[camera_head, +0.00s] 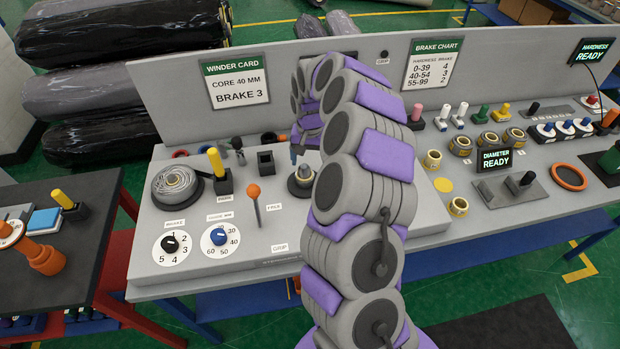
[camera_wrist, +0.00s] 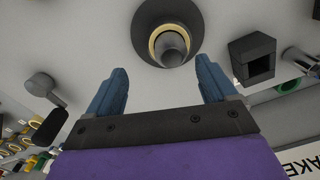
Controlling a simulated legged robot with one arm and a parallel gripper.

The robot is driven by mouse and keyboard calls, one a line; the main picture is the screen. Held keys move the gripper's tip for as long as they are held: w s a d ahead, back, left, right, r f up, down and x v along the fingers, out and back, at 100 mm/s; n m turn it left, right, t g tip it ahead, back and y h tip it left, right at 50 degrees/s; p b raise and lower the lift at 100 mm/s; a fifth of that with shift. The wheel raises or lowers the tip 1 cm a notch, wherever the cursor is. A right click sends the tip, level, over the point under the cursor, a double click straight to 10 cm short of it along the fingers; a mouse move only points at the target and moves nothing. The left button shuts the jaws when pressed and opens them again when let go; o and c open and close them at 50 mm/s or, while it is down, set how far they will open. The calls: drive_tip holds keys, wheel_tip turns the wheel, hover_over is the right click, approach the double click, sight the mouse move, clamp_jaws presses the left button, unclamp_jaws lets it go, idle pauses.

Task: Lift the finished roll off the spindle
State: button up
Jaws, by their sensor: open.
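A grey spindle post (camera_wrist: 172,45) stands on a round dark base in the wrist view, with a thin cream ring around its foot. In the head view the spindle (camera_head: 301,180) is partly hidden behind my arm. A silver-grey wound roll (camera_head: 175,184) lies on a dark disc at the left of the winder panel. My gripper (camera_wrist: 162,66) is open and empty, its two blue fingers apart on either side of the spindle's near side. In the head view my gripper (camera_head: 296,152) hangs just above the spindle.
An orange-knobbed lever (camera_head: 254,194) and a square dark socket (camera_head: 265,161) stand near the spindle. The winder card (camera_head: 236,84) reads core 40 mm, brake 3. A brake dial (camera_head: 171,243) and blue core dial (camera_head: 219,237) sit at the front.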

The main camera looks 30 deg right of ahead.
sight(304, 172)
drive_tip(key=a, duration=0.1)
drive_tip(key=a+f, duration=0.1)
drive_tip(key=a, duration=0.1)
drive_tip(key=shift+a+f, duration=0.3)
drive_tip(key=shift+f, duration=0.1)
drive_tip(key=d+f, duration=0.1)
drive_tip(key=f+b, duration=0.1)
drive_tip(key=f, duration=0.1)
drive_tip(key=d+f, duration=0.1)
drive_tip(key=shift+s+d+f+b, duration=0.1)
drive_tip(key=shift+d+f+b, duration=0.15)
drive_tip(key=shift+d+b, duration=0.1)
drive_tip(key=shift+d, duration=0.15)
drive_tip(key=shift+a+r, duration=0.15)
drive_tip(key=shift+a, duration=0.3)
drive_tip(key=shift+c, duration=0.4)
drive_tip(key=shift+a, duration=0.75)
drive_tip(key=c, duration=0.3)
drive_tip(key=shift+d, duration=0.2)
drive_tip(key=c, duration=0.3)
drive_tip(key=shift+d, duration=0.5)
drive_tip(key=c, duration=0.3)
drive_tip(key=shift+c, duration=0.7)
drive_tip(key=shift+a, duration=0.25)
drive_tip(key=shift+r, duration=0.5)
wheel_tip(304, 172, up, 9)
drive_tip(key=shift+d+p, duration=0.1)
drive_tip(key=shift+p, duration=1)
